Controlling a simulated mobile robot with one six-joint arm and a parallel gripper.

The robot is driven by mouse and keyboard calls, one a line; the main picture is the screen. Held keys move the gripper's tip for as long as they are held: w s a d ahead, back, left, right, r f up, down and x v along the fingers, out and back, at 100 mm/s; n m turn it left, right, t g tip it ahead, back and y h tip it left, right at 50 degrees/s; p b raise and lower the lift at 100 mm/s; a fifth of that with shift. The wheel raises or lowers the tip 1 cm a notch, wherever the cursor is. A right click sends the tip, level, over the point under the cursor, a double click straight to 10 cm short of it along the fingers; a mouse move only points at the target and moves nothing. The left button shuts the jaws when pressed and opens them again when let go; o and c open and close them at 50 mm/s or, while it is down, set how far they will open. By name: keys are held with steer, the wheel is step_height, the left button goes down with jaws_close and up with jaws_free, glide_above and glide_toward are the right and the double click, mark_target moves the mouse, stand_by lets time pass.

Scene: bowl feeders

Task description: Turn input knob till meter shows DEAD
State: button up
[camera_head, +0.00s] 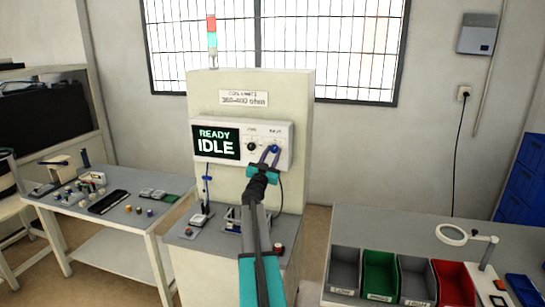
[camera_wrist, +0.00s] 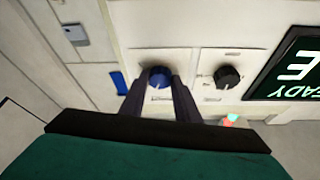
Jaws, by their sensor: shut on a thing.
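The meter (camera_head: 216,142) on the front of the tall cabinet shows "READY" above a large "IDLE". To its right are a black knob (camera_head: 252,147) and a blue knob (camera_head: 275,149), each under a label too small to read surely. My gripper (camera_head: 269,154) reaches up to the panel with its fingers shut on the blue knob. In the wrist view, which is upside down, the two fingers sit on either side of the blue knob (camera_wrist: 159,76). The black knob (camera_wrist: 228,76) stands free beside it, and part of the meter (camera_wrist: 292,68) shows at the right edge.
A signal tower (camera_head: 212,42) stands on the cabinet (camera_head: 292,97). A left table (camera_head: 122,217) carries small parts and tools. A right bench (camera_head: 385,222) holds grey, green and red bins and a magnifier lamp (camera_head: 452,235). The panel front around the knobs is clear.

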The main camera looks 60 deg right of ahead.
steer(key=shift+m+g, duration=1.2)
steer(key=shift+m, duration=1.1)
steer(key=o, duration=1)
steer(key=shift+o, duration=0.2)
steer(key=shift+a, duration=0.15)
steer(key=b+v, duration=0.4)
steer(key=v, duration=0.9)
steer(key=shift+a, duration=0.3)
steer(key=shift+f, duration=0.1)
